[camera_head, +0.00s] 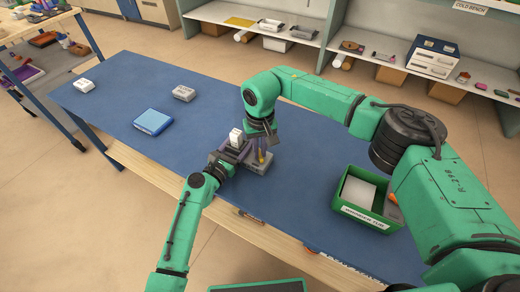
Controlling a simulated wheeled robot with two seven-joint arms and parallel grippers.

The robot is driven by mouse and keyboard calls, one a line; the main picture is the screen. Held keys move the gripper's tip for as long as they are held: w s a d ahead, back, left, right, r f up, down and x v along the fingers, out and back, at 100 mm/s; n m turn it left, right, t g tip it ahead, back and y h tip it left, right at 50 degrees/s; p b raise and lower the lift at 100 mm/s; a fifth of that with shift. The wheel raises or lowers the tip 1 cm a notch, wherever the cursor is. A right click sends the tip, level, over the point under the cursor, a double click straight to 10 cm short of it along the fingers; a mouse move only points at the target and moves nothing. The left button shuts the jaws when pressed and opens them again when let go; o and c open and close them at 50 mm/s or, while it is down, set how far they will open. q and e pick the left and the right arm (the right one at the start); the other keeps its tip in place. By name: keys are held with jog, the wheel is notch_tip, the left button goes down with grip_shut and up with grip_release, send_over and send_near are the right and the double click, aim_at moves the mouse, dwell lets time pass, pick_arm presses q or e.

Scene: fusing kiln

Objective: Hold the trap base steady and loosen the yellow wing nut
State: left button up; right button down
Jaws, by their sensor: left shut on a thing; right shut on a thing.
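The trap base (257,167) is a grey block on the blue bench top, mostly hidden by my two grippers. My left gripper (236,153) reaches in from the lower left and is shut on the trap base at its left side. My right gripper (262,150) points down from above and is shut on the yellow wing nut (262,157), of which only a small bit of yellow shows between the fingers. The exact contact of both grippers is too small to make out.
A blue box (153,122) and small grey blocks (184,92) (84,85) lie on the left of the bench. A green bin (366,213) stands at the right. A thin brown tool (250,217) lies at the front edge. Open bench lies around the blue box.

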aim_at(260, 153)
jog(key=shift+f+n, duration=0.1)
jog(key=shift+n, duration=2.1)
jog(key=shift+d, duration=0.1)
jog(key=c, duration=0.9)
grip_release()
notch_tip(260, 153, up, 12)
